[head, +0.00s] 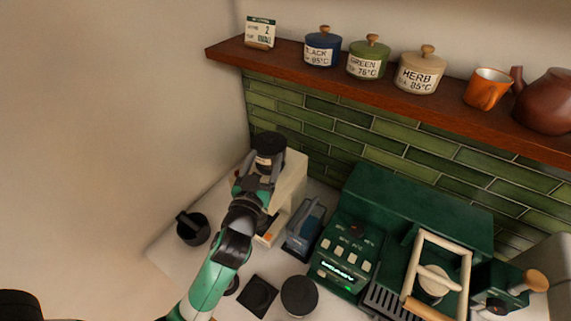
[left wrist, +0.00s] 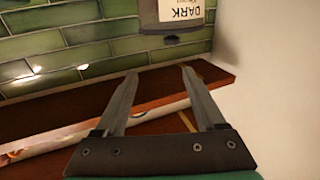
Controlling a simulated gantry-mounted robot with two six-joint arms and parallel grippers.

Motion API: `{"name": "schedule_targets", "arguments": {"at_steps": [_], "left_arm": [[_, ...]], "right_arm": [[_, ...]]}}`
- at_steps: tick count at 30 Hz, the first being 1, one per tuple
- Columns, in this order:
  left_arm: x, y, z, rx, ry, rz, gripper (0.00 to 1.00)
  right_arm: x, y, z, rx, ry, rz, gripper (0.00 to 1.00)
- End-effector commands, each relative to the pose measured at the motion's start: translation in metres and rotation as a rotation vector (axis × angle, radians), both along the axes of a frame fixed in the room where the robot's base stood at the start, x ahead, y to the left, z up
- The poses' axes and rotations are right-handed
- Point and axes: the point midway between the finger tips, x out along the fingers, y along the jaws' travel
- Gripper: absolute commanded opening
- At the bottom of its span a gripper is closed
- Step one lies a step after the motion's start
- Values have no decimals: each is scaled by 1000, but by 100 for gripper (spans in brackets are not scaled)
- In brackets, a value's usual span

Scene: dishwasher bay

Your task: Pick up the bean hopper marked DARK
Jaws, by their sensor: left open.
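The bean hopper (head: 269,142) is dark with a pale label and sits on top of a cream grinder (head: 290,188). In the left wrist view the hopper (left wrist: 182,14) is cut off by the top edge, and its label reads DARK. My left gripper (head: 259,172) is in front of the hopper and overlaps its lower part in the head view. In the left wrist view the left gripper (left wrist: 158,73) is open, with nothing between its fingers. The hopper lies beyond the fingertips there. My right gripper is not in view.
A wooden shelf (head: 338,83) with canisters, an orange cup (head: 487,89) and a brown teapot (head: 546,103) runs above the green tiles. A blue-grey box (head: 304,228) and a green espresso machine (head: 400,215) stand right of the grinder. A black pot (head: 194,229) is at left.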

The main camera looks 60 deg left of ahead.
Motion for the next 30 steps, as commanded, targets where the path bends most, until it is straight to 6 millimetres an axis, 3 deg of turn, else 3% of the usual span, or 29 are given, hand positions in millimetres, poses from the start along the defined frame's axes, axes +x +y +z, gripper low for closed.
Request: {"name": "schedule_targets", "arguments": {"at_steps": [1,3,8,18,25,30], "left_arm": [[-7,5,-19,-6,20,16,72],[-12,10,-27,-9,30,28,72],[-10,14,-22,-9,27,32,72],[28,56,-21,-8,26,30,72],[34,63,-21,-8,25,30,72],[49,87,-19,-10,25,31,72]], "right_arm": [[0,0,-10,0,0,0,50],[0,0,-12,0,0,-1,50],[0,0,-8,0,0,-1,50],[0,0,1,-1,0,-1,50],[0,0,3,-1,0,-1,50],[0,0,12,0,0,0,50]]}}
